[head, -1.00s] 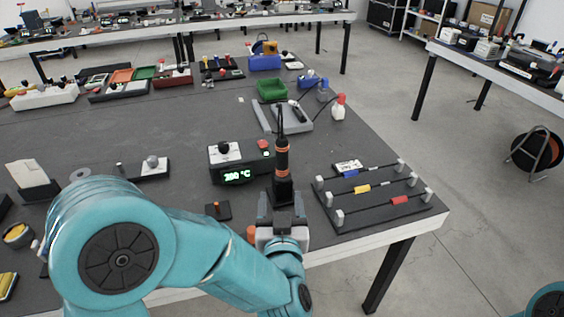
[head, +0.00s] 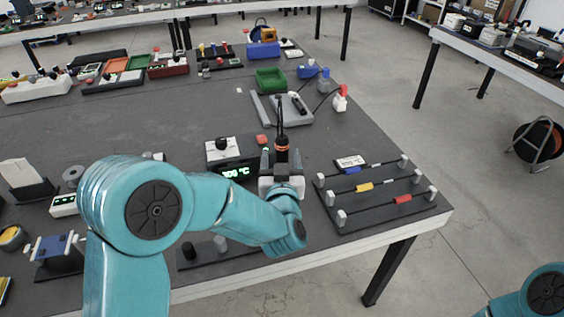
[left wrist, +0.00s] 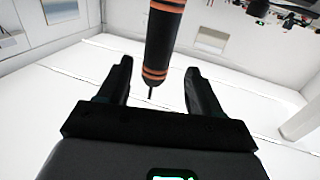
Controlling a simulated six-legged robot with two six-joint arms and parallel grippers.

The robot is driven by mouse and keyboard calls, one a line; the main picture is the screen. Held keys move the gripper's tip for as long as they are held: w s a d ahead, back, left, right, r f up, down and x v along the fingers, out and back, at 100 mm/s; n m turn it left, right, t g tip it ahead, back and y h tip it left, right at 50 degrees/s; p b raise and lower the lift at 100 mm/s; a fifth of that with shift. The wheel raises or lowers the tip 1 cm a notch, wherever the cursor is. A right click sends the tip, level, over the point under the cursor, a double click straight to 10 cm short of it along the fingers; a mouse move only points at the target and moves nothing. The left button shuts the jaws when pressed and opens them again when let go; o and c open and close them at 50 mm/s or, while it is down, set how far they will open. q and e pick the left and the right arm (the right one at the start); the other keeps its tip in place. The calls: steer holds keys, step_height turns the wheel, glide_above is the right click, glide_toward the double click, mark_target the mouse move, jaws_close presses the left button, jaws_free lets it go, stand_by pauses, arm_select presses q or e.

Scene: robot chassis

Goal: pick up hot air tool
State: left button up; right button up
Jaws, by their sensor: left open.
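The hot air tool (head: 282,146) is black with orange bands. It stands upright beside its station (head: 226,153), which has a knob and a green lit temperature display. My left gripper (head: 281,158) is open, and in the head view it covers the tool's lower part and its holder. In the left wrist view the tool (left wrist: 163,45) hangs into the space between the two dark open fingers of my left gripper (left wrist: 157,76), with its thin nozzle pointing down. I cannot tell whether either finger touches it. My right gripper is not in view.
A dark board with several coloured parts on rods (head: 372,190) lies right of the tool. A grey tray (head: 296,118) and a green bin (head: 270,80) stand behind it. A cable rises from the tool's top. The table's middle left is clear.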

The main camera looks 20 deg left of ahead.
arm_select(q)
steer(key=x, duration=0.3)
steer(key=p+x, duration=0.1)
steer(key=x, duration=0.2)
steer(key=shift+d+f, duration=0.15)
steer(key=shift+f, duration=0.1)
steer(key=c, duration=1)
